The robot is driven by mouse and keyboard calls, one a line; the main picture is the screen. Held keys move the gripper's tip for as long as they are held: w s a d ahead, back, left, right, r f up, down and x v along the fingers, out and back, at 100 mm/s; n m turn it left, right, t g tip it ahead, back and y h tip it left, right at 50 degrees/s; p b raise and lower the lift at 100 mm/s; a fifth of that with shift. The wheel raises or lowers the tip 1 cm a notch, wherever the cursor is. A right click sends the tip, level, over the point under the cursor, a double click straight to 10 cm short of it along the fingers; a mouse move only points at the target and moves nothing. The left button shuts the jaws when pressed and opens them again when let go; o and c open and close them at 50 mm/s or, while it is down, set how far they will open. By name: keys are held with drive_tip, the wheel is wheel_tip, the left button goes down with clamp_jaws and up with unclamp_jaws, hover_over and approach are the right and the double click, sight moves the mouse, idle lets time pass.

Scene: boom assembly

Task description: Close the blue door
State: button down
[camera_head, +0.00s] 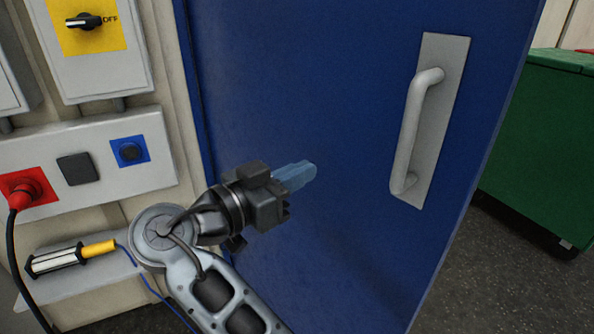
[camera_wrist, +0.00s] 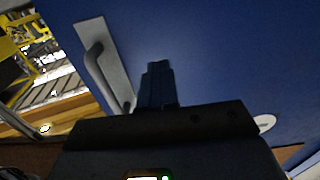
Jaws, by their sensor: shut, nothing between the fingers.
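The blue door (camera_head: 300,80) fills the middle of the head view and stands swung out from the wall on its left. A grey plate with a pull handle (camera_head: 412,130) is near the door's right edge. My gripper (camera_head: 312,169) is in front of the door's lower middle, left of the handle, with its blue fingers together and empty. In the wrist view my gripper (camera_wrist: 157,68) points toward the blue door (camera_wrist: 230,50), with the handle (camera_wrist: 98,65) to its left. I cannot tell whether the fingertips touch the door.
On the left wall are a yellow switch panel (camera_head: 85,22), a red plug (camera_head: 24,190) with a black cable, and a blue socket (camera_head: 129,152). A lamp with a yellow handle (camera_head: 70,258) lies on a ledge below. A green bin (camera_head: 540,140) stands right of the door.

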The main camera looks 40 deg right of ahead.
sight(355, 147)
drive_tip(key=d+p, duration=0.2)
drive_tip(key=d, duration=0.9)
drive_tip(key=shift+s, duration=0.1)
